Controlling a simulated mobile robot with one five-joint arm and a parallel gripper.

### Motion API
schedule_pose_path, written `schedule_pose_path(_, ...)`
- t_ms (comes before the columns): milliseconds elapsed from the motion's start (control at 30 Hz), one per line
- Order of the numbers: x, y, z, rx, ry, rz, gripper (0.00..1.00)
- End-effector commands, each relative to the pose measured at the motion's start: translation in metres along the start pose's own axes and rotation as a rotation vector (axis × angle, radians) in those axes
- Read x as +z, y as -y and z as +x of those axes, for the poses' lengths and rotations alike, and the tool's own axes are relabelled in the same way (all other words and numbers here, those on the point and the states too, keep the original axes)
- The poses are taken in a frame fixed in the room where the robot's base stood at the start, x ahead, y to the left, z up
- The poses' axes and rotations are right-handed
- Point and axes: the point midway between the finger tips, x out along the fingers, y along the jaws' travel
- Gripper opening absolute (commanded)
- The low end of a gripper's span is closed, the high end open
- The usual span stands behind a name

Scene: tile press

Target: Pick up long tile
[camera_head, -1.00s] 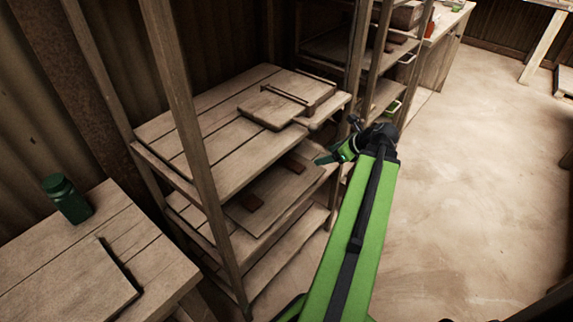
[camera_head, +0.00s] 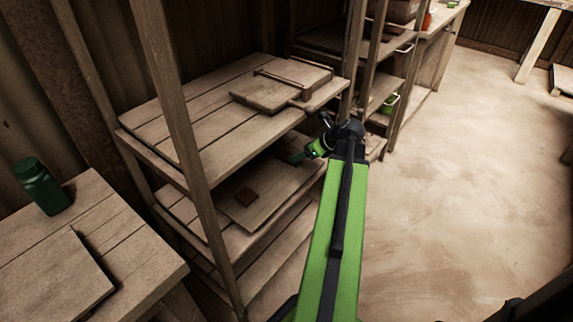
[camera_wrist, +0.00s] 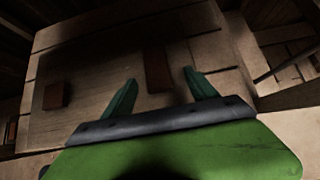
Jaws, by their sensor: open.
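The long tile (camera_wrist: 157,68) is a dark reddish-brown strip lying on a wooden board on the shelf. In the wrist view it lies ahead of and between my gripper's two green fingers (camera_wrist: 160,78), with its near end roughly level with the fingertips. Whether they are at its height I cannot tell. My gripper is open and empty. In the head view my gripper (camera_head: 297,157) reaches into the middle shelf, below the top shelf, and the long tile is hidden there.
The top shelf (camera_head: 215,150) overhangs the space, with a hinged wooden press (camera_head: 262,95) on it. A front upright post (camera_head: 175,95) stands left of my arm. A table with a green jar (camera_head: 40,188) is at left.

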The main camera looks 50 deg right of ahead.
Motion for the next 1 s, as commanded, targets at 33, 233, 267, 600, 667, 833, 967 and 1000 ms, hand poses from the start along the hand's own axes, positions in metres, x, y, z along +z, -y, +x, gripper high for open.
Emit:
schedule_pose_path(33,-0.001,-0.001,0.005,0.001,0.000,-0.001,0.67)
schedule_pose_path(233,-0.004,-0.007,0.040,0.001,-0.001,-0.003,0.67)
schedule_pose_path(267,-0.004,-0.006,0.045,0.001,-0.001,-0.002,0.67)
schedule_pose_path(600,0.001,-0.007,0.050,0.000,-0.001,-0.001,0.59)
schedule_pose_path(667,0.001,-0.007,0.050,0.000,-0.001,-0.001,0.52)
schedule_pose_path(833,0.001,-0.006,0.050,0.000,-0.001,0.000,0.29)
schedule_pose_path(967,0.001,-0.006,0.050,0.000,0.000,0.000,0.12)
schedule_pose_path(1000,0.001,-0.006,0.050,0.000,0.000,0.000,0.07)
